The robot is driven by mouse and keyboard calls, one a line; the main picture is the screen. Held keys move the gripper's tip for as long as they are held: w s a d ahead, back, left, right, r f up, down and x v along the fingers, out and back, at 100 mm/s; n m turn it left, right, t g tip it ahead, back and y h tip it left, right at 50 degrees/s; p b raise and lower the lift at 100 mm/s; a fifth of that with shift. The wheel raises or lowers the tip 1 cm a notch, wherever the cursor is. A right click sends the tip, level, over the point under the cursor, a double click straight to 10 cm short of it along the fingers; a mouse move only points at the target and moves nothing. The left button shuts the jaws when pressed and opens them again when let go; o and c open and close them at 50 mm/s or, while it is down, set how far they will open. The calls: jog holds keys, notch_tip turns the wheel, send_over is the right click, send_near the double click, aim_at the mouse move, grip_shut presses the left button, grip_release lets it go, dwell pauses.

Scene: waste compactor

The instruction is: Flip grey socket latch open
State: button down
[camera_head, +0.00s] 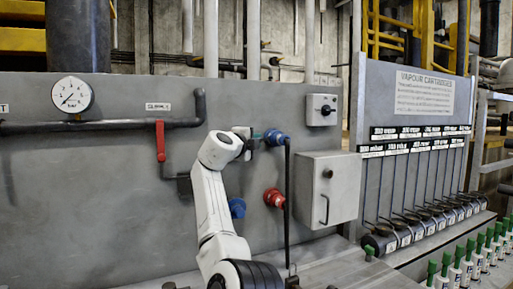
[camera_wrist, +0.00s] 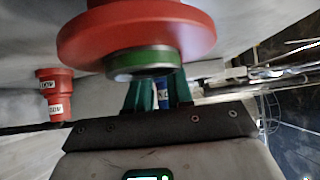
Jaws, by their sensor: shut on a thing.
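My gripper (camera_wrist: 160,95) shows two green fingertips with a narrow gap between them in the wrist view. They lie close against the grey-green end of a socket with a wide red flange (camera_wrist: 137,32). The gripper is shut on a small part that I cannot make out. A blue patch with white shows between the fingers. In the head view, my gripper (camera_head: 256,139) is at an upper blue socket (camera_head: 275,137) on the grey panel. I cannot make out a grey socket latch in either view.
A red socket (camera_head: 274,197) and lower blue socket (camera_head: 237,207) are on the panel. A smaller red labelled socket (camera_wrist: 56,95) shows at left in the wrist view. A grey box (camera_head: 327,188), dark upright rod (camera_head: 287,200) and red lever (camera_head: 160,142) stand nearby.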

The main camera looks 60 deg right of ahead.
jog(key=shift+w+f+m+g, duration=0.2)
jog(key=shift+m+g, duration=0.1)
jog(key=shift+g, duration=0.2)
jog(key=c, duration=1)
grip_release()
jog(key=shift+r, duration=0.1)
jog(key=s+a+b, duration=0.1)
jog(key=a+b, duration=0.1)
jog(key=a, duration=0.8)
jog(key=shift+a, duration=0.35)
jog(key=shift+s, duration=0.1)
